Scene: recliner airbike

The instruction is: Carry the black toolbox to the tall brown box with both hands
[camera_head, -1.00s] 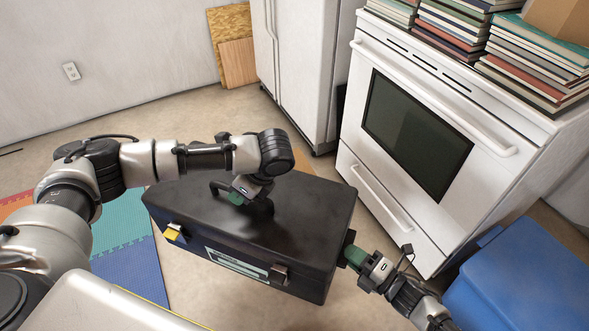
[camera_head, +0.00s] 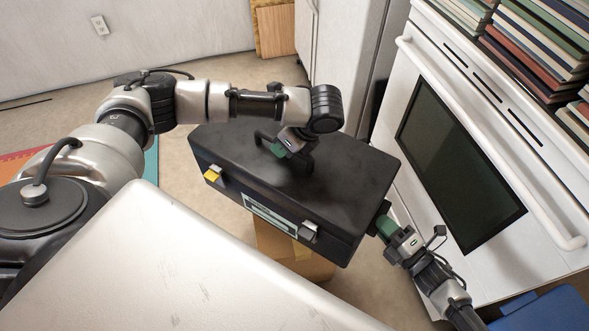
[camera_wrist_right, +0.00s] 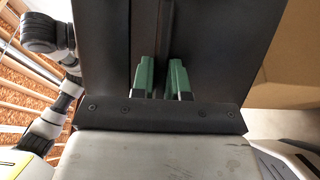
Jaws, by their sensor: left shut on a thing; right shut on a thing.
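The black toolbox (camera_head: 330,185) hangs in front of me in the head view, with a top handle, a yellow latch and a silver latch. My left gripper (camera_head: 283,150) is shut on its top handle. My right gripper (camera_head: 382,226) is shut on the toolbox's right end. In the right wrist view, the green fingers of this gripper (camera_wrist_right: 163,82) close on a part of the toolbox (camera_wrist_right: 218,50); the exact grip is partly hidden. A brown box (camera_head: 290,250) shows below and behind the toolbox, mostly hidden by it. It appears as cardboard at the right of the right wrist view (camera_wrist_right: 295,60).
A white oven (camera_head: 520,190) with stacked books (camera_head: 530,55) on top stands close on the right. A blue container (camera_head: 550,312) is at the lower right. A white fridge (camera_head: 345,45) and wooden boards (camera_head: 273,30) are at the back. Foam mats (camera_head: 150,160) lie on the left.

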